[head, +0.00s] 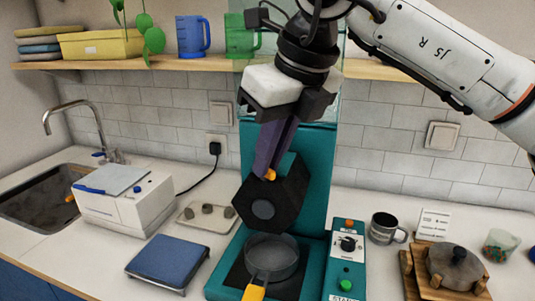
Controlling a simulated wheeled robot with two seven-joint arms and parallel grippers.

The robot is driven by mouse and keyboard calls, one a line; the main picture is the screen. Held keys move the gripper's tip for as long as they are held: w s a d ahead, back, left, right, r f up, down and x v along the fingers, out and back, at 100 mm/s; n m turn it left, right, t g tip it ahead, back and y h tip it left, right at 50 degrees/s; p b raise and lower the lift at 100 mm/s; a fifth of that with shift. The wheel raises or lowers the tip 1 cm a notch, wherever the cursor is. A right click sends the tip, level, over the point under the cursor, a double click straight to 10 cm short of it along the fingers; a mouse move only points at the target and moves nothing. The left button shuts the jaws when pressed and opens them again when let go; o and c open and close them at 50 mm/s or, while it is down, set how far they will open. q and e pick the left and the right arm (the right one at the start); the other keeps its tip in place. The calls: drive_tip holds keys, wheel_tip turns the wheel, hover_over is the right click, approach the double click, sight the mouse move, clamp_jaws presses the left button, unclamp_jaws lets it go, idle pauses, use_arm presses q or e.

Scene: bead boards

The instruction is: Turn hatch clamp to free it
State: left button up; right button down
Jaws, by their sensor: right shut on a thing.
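A teal machine (318,165) stands on the counter with a dark hexagonal block (283,195) on its front. The block has a round grey disc (263,209) on its face. A small orange piece (270,175) shows at the block's upper left edge; it looks like the clamp, mostly hidden by the fingers. My right gripper (271,168) reaches down from above, its dark fingers shut on this orange piece. Below the block is a round grey pan (272,257) with a yellow handle (254,292) pointing to the front. My left gripper is not in view.
A control box (346,265) with a knob and green button adjoins the machine on the right. A blue scale (168,261) and a white device (124,203) are left. A shelf (180,64) runs above.

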drive_tip(key=n+p, duration=0.1)
drive_tip(key=n+y, duration=0.1)
drive_tip(key=n, duration=0.1)
drive_tip(key=shift+w+d+r+n+g+p, duration=0.1)
drive_tip(key=shift+w+r+n+g+p, duration=0.05)
drive_tip(key=shift+n+g+p, duration=0.2)
drive_tip(key=shift+w+n+g+p, duration=0.1)
drive_tip(key=shift+n+g+p, duration=0.6)
drive_tip(key=shift+n, duration=0.65)
drive_tip(key=shift+y, duration=0.3)
drive_tip(key=c, duration=1.9)
unclamp_jaws()
drive_tip(key=shift+o, duration=0.2)
drive_tip(key=shift+d, duration=0.1)
drive_tip(key=v, duration=1)
